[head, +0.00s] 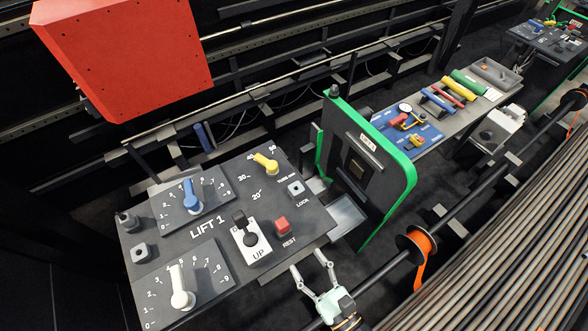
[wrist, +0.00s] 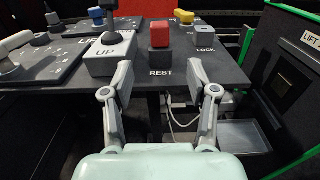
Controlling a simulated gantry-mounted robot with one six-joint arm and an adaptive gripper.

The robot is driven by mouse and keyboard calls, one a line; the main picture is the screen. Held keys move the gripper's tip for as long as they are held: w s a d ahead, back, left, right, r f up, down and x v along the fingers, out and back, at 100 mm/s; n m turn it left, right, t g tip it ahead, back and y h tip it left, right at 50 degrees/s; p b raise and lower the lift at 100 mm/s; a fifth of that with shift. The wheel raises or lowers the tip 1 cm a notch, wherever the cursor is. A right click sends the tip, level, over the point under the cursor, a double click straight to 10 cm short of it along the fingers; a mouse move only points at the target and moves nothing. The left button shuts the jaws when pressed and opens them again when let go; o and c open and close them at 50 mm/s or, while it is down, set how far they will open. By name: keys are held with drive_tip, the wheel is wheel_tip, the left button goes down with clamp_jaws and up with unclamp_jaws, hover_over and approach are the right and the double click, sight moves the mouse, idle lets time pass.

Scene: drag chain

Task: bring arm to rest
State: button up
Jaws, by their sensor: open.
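The red REST button (head: 282,225) is a square cap on a dark base on the LIFT 1 control panel (head: 215,217), near its right front edge. In the wrist view the red REST button (wrist: 160,34) stands beyond and between my fingers, with the REST label below it. My gripper (head: 308,272) is open and empty just off the panel's front edge. In the wrist view my gripper (wrist: 166,82) has its two fingertips spread apart, short of the button and not touching it. I cannot tell whether the button is pressed.
An UP lever (head: 250,238) stands left of the button, and a LOCK switch (head: 296,188) lies behind it. Blue, white and yellow knobs are on the panel. A green-edged upright panel (head: 398,190) and a metal tray (head: 346,215) stand to the right. A bundle of rods fills the lower right.

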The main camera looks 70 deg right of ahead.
drive_tip(key=w+a+r+m+y, duration=0.6)
drive_tip(key=w+a+m+y, duration=0.35)
drive_tip(key=m, duration=0.65)
drive_tip(key=w+a+r+m+y, duration=0.6)
drive_tip(key=w+a+m, duration=0.5)
drive_tip(key=m, duration=0.6)
wheel_tip(320, 180, up, 25)
drive_tip(key=d+n+g+h+p, duration=0.1)
drive_tip(key=n+h+p, duration=0.3)
drive_tip(key=p, duration=1.7)
drive_tip(key=shift+d+f+g+h, duration=0.2)
drive_tip(key=shift+g+h, duration=0.2)
drive_tip(key=shift+h, duration=0.05)
